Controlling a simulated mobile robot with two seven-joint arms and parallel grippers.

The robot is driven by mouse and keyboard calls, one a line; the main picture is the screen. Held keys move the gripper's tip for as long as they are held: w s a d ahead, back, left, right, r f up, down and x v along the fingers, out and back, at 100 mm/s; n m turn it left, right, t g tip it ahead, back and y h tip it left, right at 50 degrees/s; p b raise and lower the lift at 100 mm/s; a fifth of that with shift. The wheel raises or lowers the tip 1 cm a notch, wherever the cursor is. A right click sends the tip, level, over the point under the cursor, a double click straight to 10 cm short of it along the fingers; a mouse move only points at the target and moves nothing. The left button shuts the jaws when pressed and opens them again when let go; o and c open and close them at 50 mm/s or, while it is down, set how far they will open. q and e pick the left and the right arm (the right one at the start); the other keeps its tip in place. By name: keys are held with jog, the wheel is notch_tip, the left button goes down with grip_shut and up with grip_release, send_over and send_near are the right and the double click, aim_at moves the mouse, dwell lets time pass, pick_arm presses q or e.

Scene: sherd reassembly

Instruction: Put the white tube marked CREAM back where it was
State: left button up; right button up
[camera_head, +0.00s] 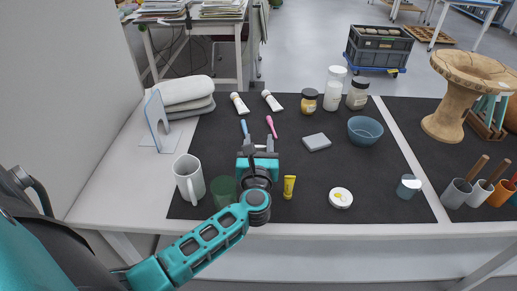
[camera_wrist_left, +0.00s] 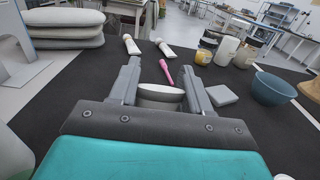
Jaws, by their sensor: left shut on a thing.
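My left gripper (camera_head: 258,149) is over the middle of the mat, nearer than the tubes. In the wrist view its jaws are shut on a pale, round-ended thing (camera_wrist_left: 160,93), mostly hidden. My right gripper is not in view.
A pink tool (camera_head: 271,126) and a blue tool (camera_head: 244,128) lie beyond the jaws. A grey block (camera_head: 316,142) and blue bowl (camera_head: 365,130) are to the right. A white mug (camera_head: 189,178), green cup (camera_head: 224,190) and yellow tube (camera_head: 289,187) stand or lie nearer.

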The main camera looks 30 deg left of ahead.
pick_arm(q)
jog(key=shift+f, duration=0.3)
jog(key=shift+f, duration=0.15)
jog(key=o, duration=1)
jog(key=shift+o, duration=0.2)
jog(key=v, duration=1.2)
jog(key=shift+b, duration=0.3)
